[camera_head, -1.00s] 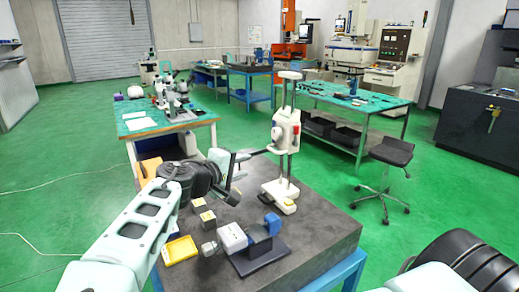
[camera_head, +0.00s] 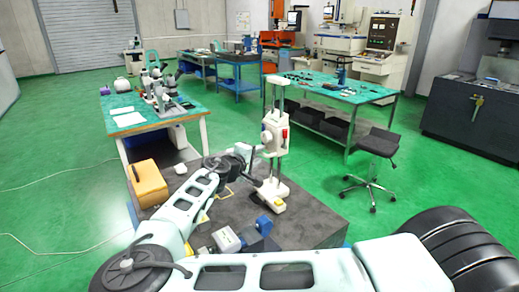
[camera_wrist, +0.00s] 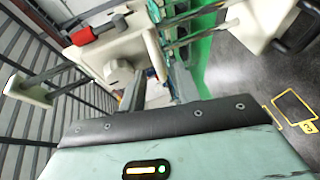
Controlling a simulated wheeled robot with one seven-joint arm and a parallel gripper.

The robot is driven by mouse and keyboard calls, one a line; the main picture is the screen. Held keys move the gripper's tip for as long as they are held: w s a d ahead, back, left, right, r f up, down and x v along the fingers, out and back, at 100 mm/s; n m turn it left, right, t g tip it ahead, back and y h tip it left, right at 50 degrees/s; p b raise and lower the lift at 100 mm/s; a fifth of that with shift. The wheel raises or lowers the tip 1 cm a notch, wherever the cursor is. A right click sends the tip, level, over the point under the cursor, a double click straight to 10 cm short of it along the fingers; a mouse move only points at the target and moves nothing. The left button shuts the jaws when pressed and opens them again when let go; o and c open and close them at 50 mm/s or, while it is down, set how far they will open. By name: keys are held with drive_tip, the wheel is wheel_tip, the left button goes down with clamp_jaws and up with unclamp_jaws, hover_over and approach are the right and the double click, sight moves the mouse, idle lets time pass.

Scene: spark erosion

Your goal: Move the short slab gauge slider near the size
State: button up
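The gauge stands upright on the dark slab (camera_head: 313,214), with two thin columns, a white top and a white base (camera_head: 270,194). Its slider (camera_head: 273,138) is a white block with a red part, partway up the columns. In the wrist view the slider (camera_wrist: 103,52) is close, with a red knob and a round pale knob. My gripper (camera_head: 256,153) is at the slider's left side, partly hidden by my arm. In the wrist view my gripper (camera_wrist: 158,92) has its two fingers apart, beside the slider. I cannot tell if they touch it. No size mark is readable.
An orange-yellow box (camera_head: 148,183) is at left. A stool (camera_head: 376,146) stands right. Green floor is open between the tables.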

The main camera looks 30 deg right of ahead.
drive_tip(key=shift+x, duration=0.95)
clamp_jaws()
wheel_tip(320, 180, down, 7)
drive_tip(key=b, duration=0.7)
drive_tip(key=shift+f, duration=0.15)
unclamp_jaws()
drive_tip(key=shift+a, duration=0.15)
